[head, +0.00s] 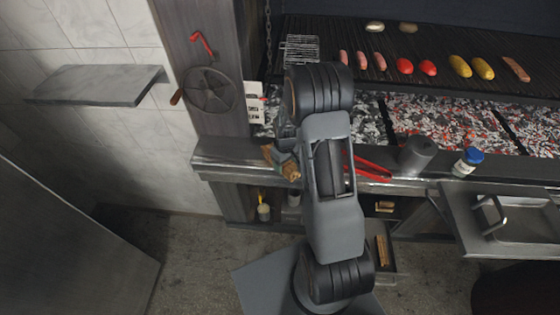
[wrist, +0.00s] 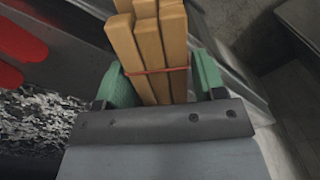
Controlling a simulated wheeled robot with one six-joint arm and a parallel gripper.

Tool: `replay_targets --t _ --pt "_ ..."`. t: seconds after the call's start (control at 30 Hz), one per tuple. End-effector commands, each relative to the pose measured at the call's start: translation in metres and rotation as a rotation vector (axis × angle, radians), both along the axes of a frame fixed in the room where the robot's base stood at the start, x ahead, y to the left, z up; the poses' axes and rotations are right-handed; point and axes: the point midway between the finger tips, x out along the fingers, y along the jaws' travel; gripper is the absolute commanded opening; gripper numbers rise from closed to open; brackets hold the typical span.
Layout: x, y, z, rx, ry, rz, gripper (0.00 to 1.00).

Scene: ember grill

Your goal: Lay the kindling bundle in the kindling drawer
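The kindling bundle is several light wooden sticks tied with a red band. It fills the space between the green fingers of my gripper (wrist: 163,79) in the wrist view (wrist: 150,45). In the head view the kindling bundle (head: 286,168) shows at the counter's front edge, left of my arm, partly hidden by my gripper (head: 281,158). My gripper is shut on it. An open drawer (head: 398,262), likely the kindling drawer, is low to the right of my arm, with a wooden piece (head: 381,250) in it; my arm hides part of it.
Red tongs (head: 372,172), a grey cup (head: 416,155) and a blue-capped jar (head: 467,162) are on the counter. Behind are glowing coals (head: 450,120) and a grill with food. An open metal tray (head: 525,222) juts out at right. Floor at lower left is clear.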

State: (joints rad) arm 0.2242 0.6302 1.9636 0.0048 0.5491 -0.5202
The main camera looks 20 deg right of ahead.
Motion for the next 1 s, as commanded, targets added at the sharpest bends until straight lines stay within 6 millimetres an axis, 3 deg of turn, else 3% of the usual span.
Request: replay_targets --t 0.47,0.77,1.0 --pt "0.000 0.000 0.000 0.000 -0.001 0.000 0.19" --pt "0.001 0.000 0.005 -0.001 -0.003 0.000 0.19" --pt "0.001 0.000 0.033 -0.001 -0.007 0.000 0.19"
